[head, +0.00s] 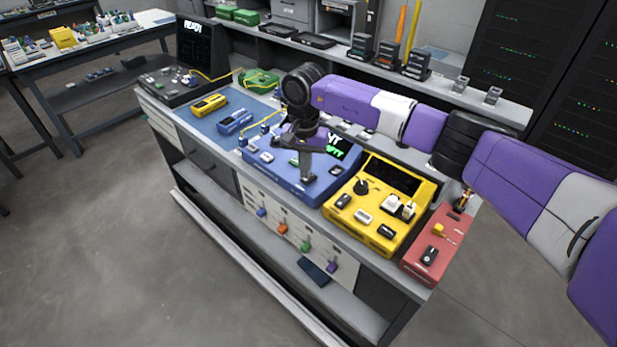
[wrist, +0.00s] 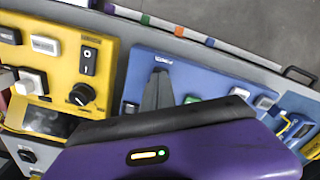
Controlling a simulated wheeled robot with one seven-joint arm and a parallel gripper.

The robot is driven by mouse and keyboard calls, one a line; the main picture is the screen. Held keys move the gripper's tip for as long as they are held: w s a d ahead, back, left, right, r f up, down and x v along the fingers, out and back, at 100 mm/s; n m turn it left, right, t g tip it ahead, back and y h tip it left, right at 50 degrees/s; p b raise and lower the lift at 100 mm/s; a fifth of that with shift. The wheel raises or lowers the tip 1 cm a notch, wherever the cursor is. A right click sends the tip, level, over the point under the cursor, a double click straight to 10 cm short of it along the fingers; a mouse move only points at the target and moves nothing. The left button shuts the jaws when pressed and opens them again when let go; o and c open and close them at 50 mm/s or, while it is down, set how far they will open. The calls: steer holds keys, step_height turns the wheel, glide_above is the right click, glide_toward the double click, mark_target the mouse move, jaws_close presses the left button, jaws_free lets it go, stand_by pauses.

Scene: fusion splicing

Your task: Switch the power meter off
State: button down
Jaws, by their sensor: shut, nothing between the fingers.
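A yellow bench instrument (head: 330,213) with a dark screen, a round black knob (head: 361,186) and a black rocker switch (head: 343,201) stands right of centre on the bench. No readable label tells me whether it is the power meter. In the wrist view its yellow panel (wrist: 113,48) is at the left, with the rocker switch (wrist: 88,60) above the knob (wrist: 82,94). My gripper (head: 307,178) is shut and empty, pointing down over the blue instrument (head: 274,170), left of the yellow one. Its dark fingers also show in the wrist view (wrist: 158,85).
Small yellow (head: 209,104) and blue (head: 234,122) handheld devices lie left on the bench. A black machine (head: 170,89) with a lit READY screen stands at the far left.

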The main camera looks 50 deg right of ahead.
steer(key=shift+f+b, duration=0.5)
steer(key=shift+f, duration=0.25)
stand_by(0.3)
steer(key=shift+r+p, duration=2.05)
steer(key=shift+r, duration=1.5)
